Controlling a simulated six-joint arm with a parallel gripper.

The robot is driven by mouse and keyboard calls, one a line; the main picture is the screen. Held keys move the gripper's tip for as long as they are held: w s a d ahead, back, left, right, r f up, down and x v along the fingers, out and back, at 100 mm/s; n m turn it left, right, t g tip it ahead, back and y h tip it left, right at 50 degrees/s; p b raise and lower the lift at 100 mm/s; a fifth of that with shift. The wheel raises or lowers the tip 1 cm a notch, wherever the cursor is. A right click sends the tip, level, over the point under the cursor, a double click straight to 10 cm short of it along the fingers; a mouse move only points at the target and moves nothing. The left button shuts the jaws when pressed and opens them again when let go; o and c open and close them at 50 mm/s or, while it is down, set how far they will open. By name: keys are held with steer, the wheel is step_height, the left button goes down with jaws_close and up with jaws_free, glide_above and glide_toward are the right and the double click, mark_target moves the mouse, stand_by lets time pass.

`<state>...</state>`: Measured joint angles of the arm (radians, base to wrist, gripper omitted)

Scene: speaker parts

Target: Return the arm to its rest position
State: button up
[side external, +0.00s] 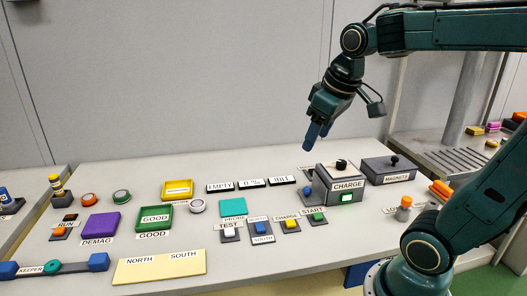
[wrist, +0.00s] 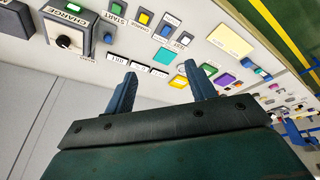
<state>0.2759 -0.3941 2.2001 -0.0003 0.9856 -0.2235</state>
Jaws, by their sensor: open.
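My gripper (side external: 313,135) is raised above the back part of the table, to the left of the grey CHARGE box (side external: 342,184). It points down and holds nothing. In the wrist view the two blue fingers of my gripper (wrist: 164,90) stand apart with nothing between them. The CHARGE box has a black knob on top and a lit green button on its front; it also shows at the upper left of the wrist view (wrist: 75,32).
The grey MAGNETS box (side external: 388,170) stands right of the CHARGE box. Small buttons, a purple DEMAG pad (side external: 101,225), a green GOOD tray (side external: 154,229), a yellow tray (side external: 178,200) and a NORTH SOUTH plate (side external: 160,268) cover the table. The air around my gripper is clear.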

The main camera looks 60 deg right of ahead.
steer(key=s+a+f+t+y, duration=0.1)
steer(key=s+a+f, duration=0.2)
steer(key=s+a, duration=0.4)
steer(key=shift+s+f+n+t, duration=0.15)
steer(key=shift+s+n+t, duration=0.15)
steer(key=shift+s+t, duration=0.1)
steer(key=shift+a, duration=0.1)
